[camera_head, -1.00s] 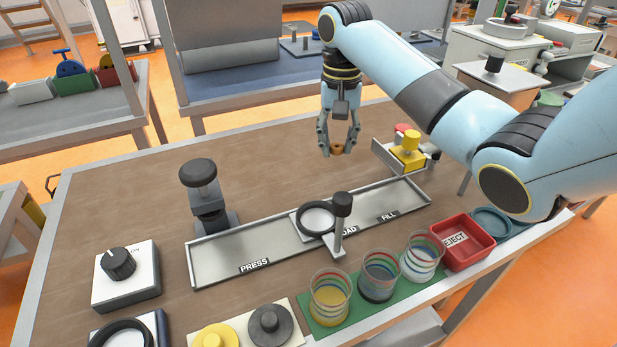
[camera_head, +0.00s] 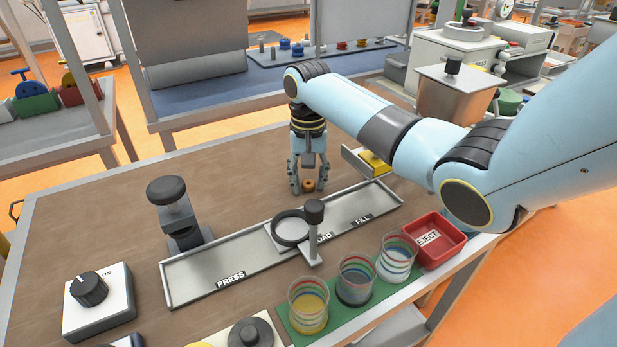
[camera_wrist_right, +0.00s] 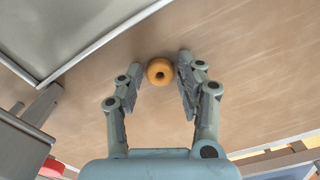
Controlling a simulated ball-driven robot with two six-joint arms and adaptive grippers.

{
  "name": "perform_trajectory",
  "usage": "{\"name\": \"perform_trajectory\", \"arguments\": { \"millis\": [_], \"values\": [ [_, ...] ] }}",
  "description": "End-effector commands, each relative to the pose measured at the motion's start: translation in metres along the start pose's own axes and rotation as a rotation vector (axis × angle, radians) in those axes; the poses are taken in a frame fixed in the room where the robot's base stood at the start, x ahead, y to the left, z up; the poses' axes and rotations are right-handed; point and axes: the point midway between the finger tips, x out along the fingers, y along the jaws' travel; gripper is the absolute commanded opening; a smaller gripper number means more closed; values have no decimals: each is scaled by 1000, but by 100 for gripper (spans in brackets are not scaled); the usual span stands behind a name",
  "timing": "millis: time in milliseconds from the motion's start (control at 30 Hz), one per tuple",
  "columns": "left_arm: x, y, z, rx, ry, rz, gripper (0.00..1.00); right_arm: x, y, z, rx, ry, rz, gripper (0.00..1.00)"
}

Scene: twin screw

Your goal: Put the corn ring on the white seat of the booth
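A small orange-yellow ring (camera_head: 308,185), which I take for the corn ring, is between the fingertips of my right gripper (camera_head: 308,188). A white block (camera_head: 6,110) stands at the left edge on another bench, beside a green block. I cannot tell for certain which thing is the booth. My left gripper is not in view.
A metal track (camera_head: 195,275) with a round holder (camera_head: 290,230) crosses the table. A black-topped press (camera_head: 175,212) stands at its left end. Several glasses (camera_head: 308,305) and a red reject tray (camera_head: 435,242) line the front. The table's left rear is clear.

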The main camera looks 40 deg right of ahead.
Motion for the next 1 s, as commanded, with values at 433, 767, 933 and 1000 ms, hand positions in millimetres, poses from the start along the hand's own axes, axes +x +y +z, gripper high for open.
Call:
{"name": "perform_trajectory", "arguments": {
  "millis": [433,767,933,1000],
  "values": [
    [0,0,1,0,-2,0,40,-7,0,0,0,2,-1,51],
    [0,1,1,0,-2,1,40,-75,0,-1,0,5,-2,51],
    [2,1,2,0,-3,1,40,-106,0,-1,0,3,-2,51],
    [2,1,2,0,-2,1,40,-114,0,-1,0,2,-1,51]
  ]
}}
